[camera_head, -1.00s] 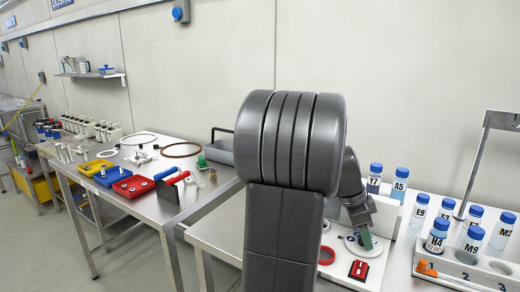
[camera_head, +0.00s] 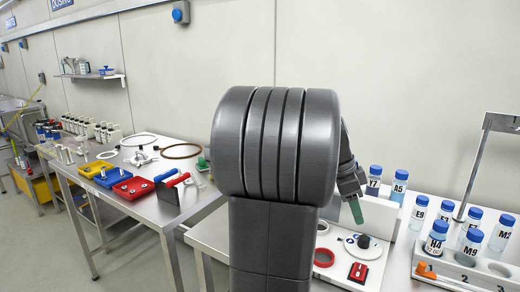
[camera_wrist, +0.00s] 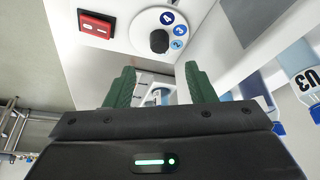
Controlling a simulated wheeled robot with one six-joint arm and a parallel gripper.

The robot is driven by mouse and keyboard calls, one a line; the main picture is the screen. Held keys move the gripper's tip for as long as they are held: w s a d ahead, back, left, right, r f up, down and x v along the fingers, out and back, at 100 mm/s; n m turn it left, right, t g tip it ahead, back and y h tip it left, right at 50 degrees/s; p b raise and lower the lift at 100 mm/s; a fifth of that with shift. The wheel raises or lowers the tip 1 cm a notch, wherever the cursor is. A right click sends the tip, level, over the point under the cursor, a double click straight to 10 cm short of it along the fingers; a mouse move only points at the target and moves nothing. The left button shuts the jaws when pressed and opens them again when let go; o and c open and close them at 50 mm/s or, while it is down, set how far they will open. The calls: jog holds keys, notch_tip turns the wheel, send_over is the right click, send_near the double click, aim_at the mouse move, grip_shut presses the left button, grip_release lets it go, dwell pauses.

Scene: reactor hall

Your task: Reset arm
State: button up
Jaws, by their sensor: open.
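My gripper (camera_wrist: 157,88) is open in the wrist view, with its two green fingers apart and nothing between them. In the head view one green fingertip of my gripper (camera_head: 356,210) shows above the white panel, just over a round white dial plate with a black knob (camera_head: 364,241). The knob also shows in the wrist view (camera_wrist: 159,41), beyond the fingers and apart from them. My own arm hides part of the bench in the head view.
A red switch (camera_head: 358,271) and a red ring (camera_head: 324,257) are near the knob. Blue-capped bottles (camera_head: 398,188) stand behind, and several more fill a white rack (camera_head: 455,266) at right. A steel table (camera_head: 135,205) with trays is at left.

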aim_at(364, 238)
jog(key=x, duration=0.8)
jog(key=shift+s+d+f+b, duration=0.1)
jog(key=shift+f+b, duration=0.25)
jog(key=shift+f, duration=0.05)
jog(key=shift+d+f, duration=0.15)
jog(key=n+t+p, duration=0.1)
jog(key=n+p, duration=0.1)
jog(key=n, duration=0.1)
jog(key=shift+s+n+t, duration=0.1)
jog(key=shift+n+t, duration=0.2)
jog(key=shift+n, duration=0.1)
jog(key=n+p, duration=0.1)
jog(key=n+t+p, duration=0.1)
jog(key=n+p, duration=0.1)
jog(key=shift+s+r, duration=0.1)
jog(key=shift+r, duration=0.1)
jog(key=n+t+y+p, duration=0.1)
jog(key=n+p, duration=0.2)
jog(key=p, duration=0.2)
jog(key=n+y+p, duration=0.1)
jog(key=n+p, duration=0.2)
jog(key=p, duration=0.2)
jog(key=shift+s+d+t, duration=0.1)
jog(key=shift+t, duration=0.3)
jog(key=shift+b+v, duration=0.45)
jog(key=shift+v, duration=2.35)
